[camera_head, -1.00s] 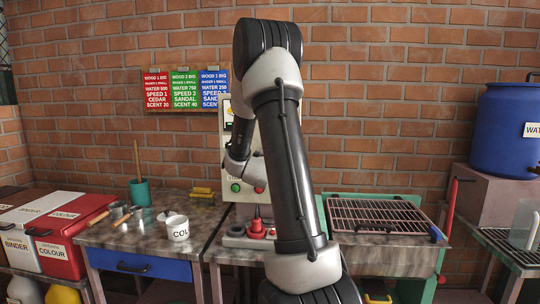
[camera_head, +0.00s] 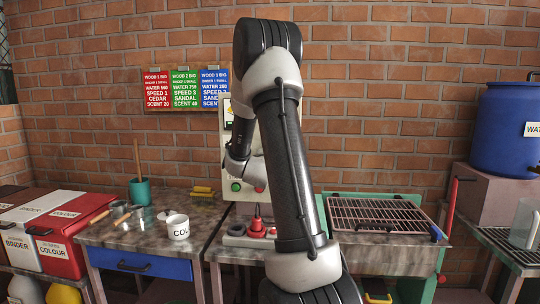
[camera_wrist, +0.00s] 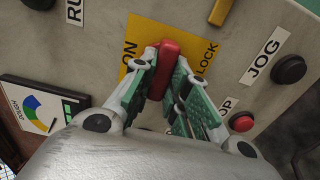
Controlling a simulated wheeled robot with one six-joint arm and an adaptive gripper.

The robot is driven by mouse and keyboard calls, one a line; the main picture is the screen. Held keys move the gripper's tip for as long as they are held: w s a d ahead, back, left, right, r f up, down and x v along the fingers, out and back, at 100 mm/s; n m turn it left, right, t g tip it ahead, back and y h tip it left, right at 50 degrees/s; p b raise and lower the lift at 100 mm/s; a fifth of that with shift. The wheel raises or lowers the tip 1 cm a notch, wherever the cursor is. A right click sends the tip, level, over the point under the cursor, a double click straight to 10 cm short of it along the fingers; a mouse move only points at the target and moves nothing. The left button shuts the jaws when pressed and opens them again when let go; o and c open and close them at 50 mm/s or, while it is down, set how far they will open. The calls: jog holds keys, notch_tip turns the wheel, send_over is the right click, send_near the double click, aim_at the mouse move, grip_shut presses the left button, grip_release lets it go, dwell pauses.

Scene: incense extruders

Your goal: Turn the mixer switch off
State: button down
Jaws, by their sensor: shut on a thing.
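The mixer switch is a red handle (camera_wrist: 168,62) on a yellow plate (camera_wrist: 143,36) in the wrist view. The plate carries the words ON and LOCK, partly covered by the handle and my fingers. My gripper (camera_wrist: 165,75) is shut on the red handle, with a green-padded finger on each side of it. The handle runs roughly up and down in the picture, tilted slightly. In the head view the control panel (camera_head: 229,196) stands behind my arm, which hides the switch and my fingertips there.
In the wrist view, a black JOG button (camera_wrist: 289,69) and a red button (camera_wrist: 241,122) sit right of the switch. A gauge (camera_wrist: 32,111) is at left. In the head view, a wire rack (camera_head: 380,212) is at right and a white cup (camera_head: 178,228) at left.

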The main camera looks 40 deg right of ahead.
jog(key=c, duration=1.4)
grip_release()
jog(key=v, duration=1.2)
